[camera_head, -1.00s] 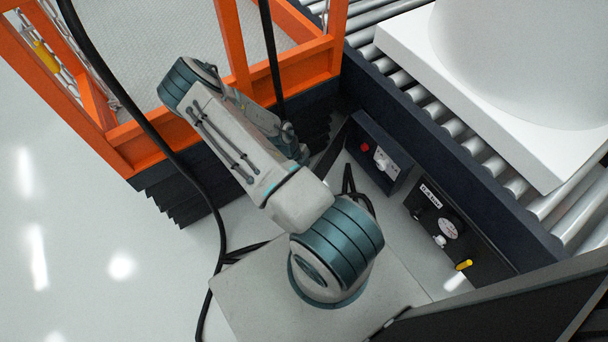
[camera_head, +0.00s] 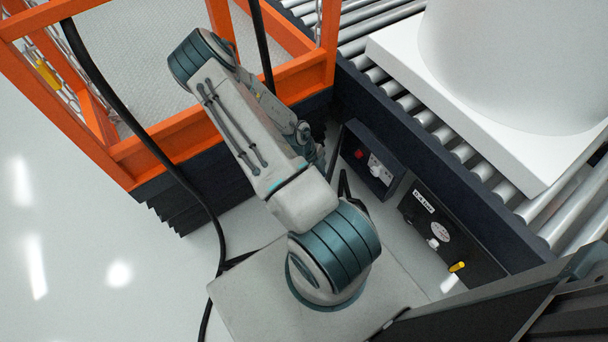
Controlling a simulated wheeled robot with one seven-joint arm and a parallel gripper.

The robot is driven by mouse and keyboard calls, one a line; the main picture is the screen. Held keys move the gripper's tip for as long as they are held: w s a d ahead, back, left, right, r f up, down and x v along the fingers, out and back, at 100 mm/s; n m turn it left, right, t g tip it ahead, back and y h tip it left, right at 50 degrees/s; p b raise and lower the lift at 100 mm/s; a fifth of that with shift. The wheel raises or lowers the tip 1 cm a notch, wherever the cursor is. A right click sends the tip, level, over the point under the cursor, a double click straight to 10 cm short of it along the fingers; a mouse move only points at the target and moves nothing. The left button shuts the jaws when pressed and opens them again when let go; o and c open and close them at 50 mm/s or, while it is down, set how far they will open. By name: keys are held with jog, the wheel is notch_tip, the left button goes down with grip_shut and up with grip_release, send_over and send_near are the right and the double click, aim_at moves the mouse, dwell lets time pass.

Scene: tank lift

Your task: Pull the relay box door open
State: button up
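A dark box with a small white label (camera_head: 424,201), a white knob, a round pale dial and a yellow handle (camera_head: 457,267) stands at the right, low beside the roller conveyor. The label is too small to read, so I cannot tell for sure whether this is the relay box. No open door shows on it. A second dark box (camera_head: 371,160) with a red button and a white part stands just up and left of it. My arm reaches up and folds back down toward the gap left of that second box. My gripper is hidden behind my own arm links.
An orange-railed lift cage (camera_head: 165,139) with a dark bellows base stands at upper left. A roller conveyor (camera_head: 448,136) carries a white tank on a square base (camera_head: 490,130) at upper right. Black cables (camera_head: 190,182) hang and run along the floor. Pale floor (camera_head: 70,250) is clear at left.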

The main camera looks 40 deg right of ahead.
jog(key=s+d+r, duration=0.3)
jog(key=s, duration=0.1)
jog(key=shift+s+d+r+p, duration=0.25)
jog(key=shift+s+d+p, duration=0.15)
jog(key=shift+p, duration=0.05)
jog(key=w+a+p+v, duration=0.1)
jog(key=a+p+v, duration=0.1)
jog(key=p+v, duration=1.2)
jog(key=shift+w+a+r, duration=0.3)
jog(key=shift+w+r, duration=0.1)
jog(key=shift+r, duration=0.2)
dwell(0.4)
dwell(0.3)
